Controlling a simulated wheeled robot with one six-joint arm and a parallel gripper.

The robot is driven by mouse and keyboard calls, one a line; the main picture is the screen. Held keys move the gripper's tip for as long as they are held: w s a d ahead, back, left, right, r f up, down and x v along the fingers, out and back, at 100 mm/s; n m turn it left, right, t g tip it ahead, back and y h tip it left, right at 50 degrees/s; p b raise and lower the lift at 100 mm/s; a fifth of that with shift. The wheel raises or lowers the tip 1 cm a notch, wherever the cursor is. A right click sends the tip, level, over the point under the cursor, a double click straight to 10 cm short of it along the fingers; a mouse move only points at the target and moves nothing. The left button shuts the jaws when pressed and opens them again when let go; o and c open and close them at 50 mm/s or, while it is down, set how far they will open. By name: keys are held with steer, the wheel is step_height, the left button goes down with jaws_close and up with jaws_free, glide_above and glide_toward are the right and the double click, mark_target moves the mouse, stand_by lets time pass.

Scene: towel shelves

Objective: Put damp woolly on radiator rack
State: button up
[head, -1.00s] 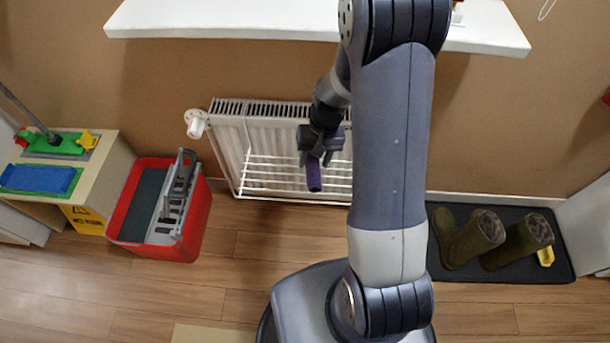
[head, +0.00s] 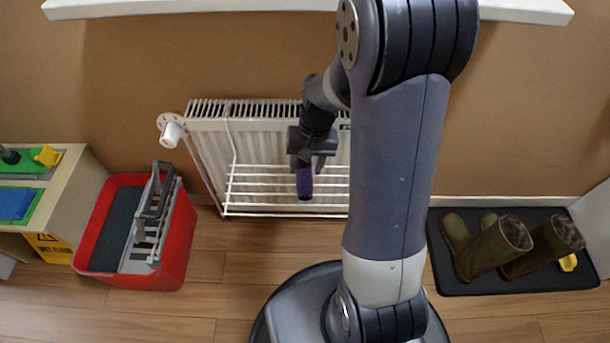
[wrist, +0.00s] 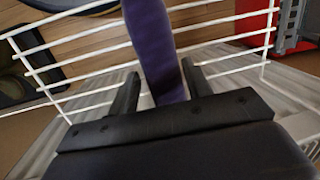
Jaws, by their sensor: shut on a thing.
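The woolly is a dark purple, narrow piece of cloth (head: 304,183). It hangs from my gripper (head: 312,160), which is shut on it. In the wrist view the woolly (wrist: 155,45) passes between the two dark fingers (wrist: 160,90) and extends away from them. The radiator rack (head: 262,190) is a frame of white wire bars low on the front of the white radiator (head: 205,135). In the head view my gripper and the woolly appear over the rack. In the wrist view the rack's bars (wrist: 70,60) lie beyond the fingers. Contact between woolly and bars cannot be told.
A red mop bucket (head: 180,240) with a grey wringer stands left of the radiator. A white shelf (head: 200,6) runs above.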

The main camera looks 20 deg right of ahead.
mark_target(306, 174)
steer(key=shift+f+b, duration=0.65)
steer(key=shift+f, duration=1.3)
steer(key=shift+f, duration=0.15)
steer(key=o, duration=1.1)
steer(key=shift+c, duration=0.2)
steer(key=r+p, duration=0.1)
steer(key=r, duration=0.3)
steer(key=d+r+p, duration=0.1)
steer(key=r, duration=0.3)
steer(key=d+r+p, duration=0.1)
steer(key=r+p, duration=0.1)
steer(key=r, duration=0.2)
steer(key=shift+w, duration=0.35)
